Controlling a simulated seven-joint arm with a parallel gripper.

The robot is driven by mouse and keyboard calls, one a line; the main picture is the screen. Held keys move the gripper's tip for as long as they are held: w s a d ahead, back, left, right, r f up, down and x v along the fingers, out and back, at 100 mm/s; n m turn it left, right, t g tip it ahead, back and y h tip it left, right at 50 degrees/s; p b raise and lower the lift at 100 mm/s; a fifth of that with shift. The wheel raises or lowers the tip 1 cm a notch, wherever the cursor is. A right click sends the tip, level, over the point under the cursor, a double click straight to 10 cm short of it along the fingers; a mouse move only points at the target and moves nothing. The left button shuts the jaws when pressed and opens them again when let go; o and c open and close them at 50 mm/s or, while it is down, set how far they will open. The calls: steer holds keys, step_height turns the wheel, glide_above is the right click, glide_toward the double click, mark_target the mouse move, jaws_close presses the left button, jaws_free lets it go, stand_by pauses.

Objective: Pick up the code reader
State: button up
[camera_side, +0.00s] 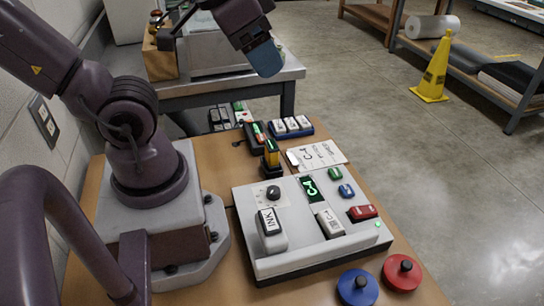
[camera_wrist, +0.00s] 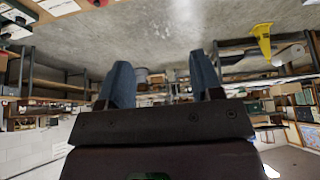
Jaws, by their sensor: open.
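A small upright yellow-and-black device (camera_side: 271,153) stands on the wooden table behind the white console; it may be the code reader, but I cannot tell for certain. A dark device with red and green parts (camera_side: 255,134) is just behind it. My gripper (camera_side: 264,58) is high above the far end of the table, well apart from both. In the wrist view its two blue fingers (camera_wrist: 162,82) are spread with nothing between them. That view looks out across the room and shows neither device clearly.
A blue knob (camera_side: 357,287) and a red knob (camera_side: 402,272) are at the front. A printed card (camera_side: 317,156) lies behind the console. A grey bench (camera_side: 235,82) stands beyond.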

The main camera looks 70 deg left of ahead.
steer(key=n+g+y, duration=0.1)
steer(key=n+g, duration=0.5)
steer(key=n, duration=1.2)
glide_toward(272, 144)
steer(key=shift+s+a+f, duration=0.1)
steer(key=shift+a+f, duration=0.1)
steer(key=shift+f, duration=1.8)
steer(key=shift+s+a+f, duration=0.1)
steer(key=shift+a+f, duration=0.1)
steer(key=shift+f, duration=1.8)
steer(key=shift+a+f, duration=0.2)
steer(key=shift+f, duration=1.85)
steer(key=c, duration=1)
